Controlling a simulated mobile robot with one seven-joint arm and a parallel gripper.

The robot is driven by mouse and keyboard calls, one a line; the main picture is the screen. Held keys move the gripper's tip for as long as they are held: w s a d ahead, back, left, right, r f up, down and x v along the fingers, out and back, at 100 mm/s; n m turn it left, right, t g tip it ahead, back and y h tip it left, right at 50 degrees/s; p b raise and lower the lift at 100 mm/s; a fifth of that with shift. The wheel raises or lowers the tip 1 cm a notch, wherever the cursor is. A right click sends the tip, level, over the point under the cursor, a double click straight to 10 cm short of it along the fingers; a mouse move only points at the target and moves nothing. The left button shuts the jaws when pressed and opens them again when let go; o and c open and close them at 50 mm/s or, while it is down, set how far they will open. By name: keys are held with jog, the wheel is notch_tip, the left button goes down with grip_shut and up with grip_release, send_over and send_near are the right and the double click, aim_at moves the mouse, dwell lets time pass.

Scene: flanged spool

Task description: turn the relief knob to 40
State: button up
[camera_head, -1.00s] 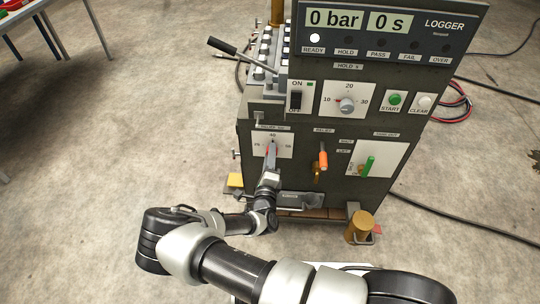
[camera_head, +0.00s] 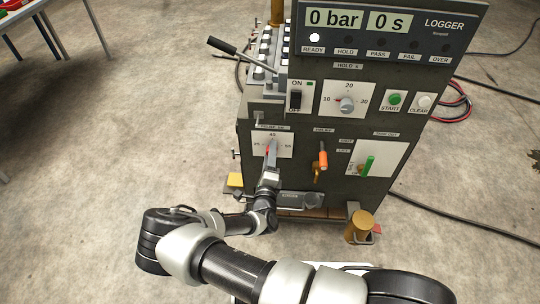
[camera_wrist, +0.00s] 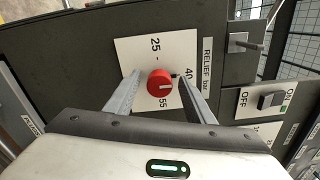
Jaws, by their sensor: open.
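The red relief knob (camera_wrist: 155,77) sits on a white dial plate (camera_wrist: 128,50) marked 25, 40 and 55, beside a "RELIEF bar" label. In the wrist view, its white line points right, roughly to the 40 side; the exact reading is unclear. My gripper (camera_wrist: 161,76) is open, with one finger on each side of the knob and a small gap showing at each side. In the head view, my gripper (camera_head: 271,150) is in front of the dial plate (camera_head: 286,153) and hides most of the knob.
Right of the dial are an orange-handled lever (camera_head: 323,159) and a green-handled lever (camera_head: 369,165). Above is the hold knob (camera_head: 347,104), beside an on/off switch (camera_head: 295,99). The logger display (camera_head: 360,20) reads 0 bar and 0 s. A brass cylinder (camera_head: 359,228) stands low at right.

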jog(key=s, duration=1.7)
jog(key=shift+s+a+p, duration=0.2)
jog(key=shift+a+p, duration=0.1)
jog(key=shift+p, duration=0.1)
